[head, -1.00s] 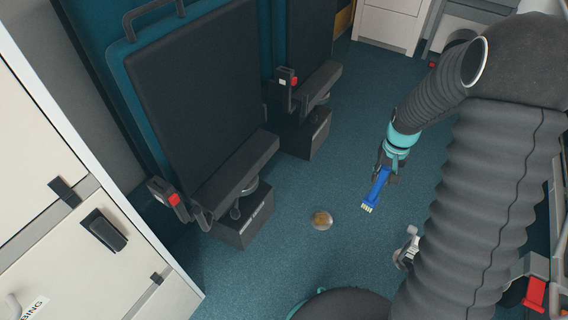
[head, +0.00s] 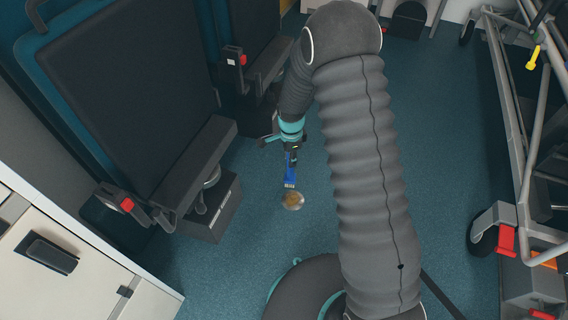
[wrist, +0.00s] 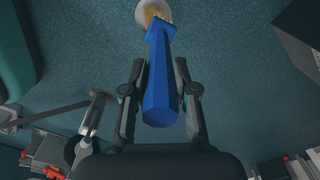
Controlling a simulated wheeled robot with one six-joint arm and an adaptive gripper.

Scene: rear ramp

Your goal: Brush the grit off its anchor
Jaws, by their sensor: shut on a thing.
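The anchor (head: 293,201) is a round metal disc on the blue-green floor, with brownish grit over its middle. It also shows at the top of the wrist view (wrist: 150,10), partly behind the brush tip. My gripper (head: 291,158) is shut on the handle of a blue brush (wrist: 162,80) with pale bristles. The brush (head: 290,178) points down, its bristle end at the far edge of the anchor in the head view. I cannot tell whether the bristles touch the grit. In the wrist view the gripper's fingers (wrist: 160,92) lie on both sides of the handle.
Dark folding seats (head: 130,80) with a box-shaped foot (head: 212,210) stand left of the anchor. A white cabinet (head: 60,270) is at the lower left. A wheeled stretcher frame (head: 525,150) stands at the right. Floor around the anchor is clear.

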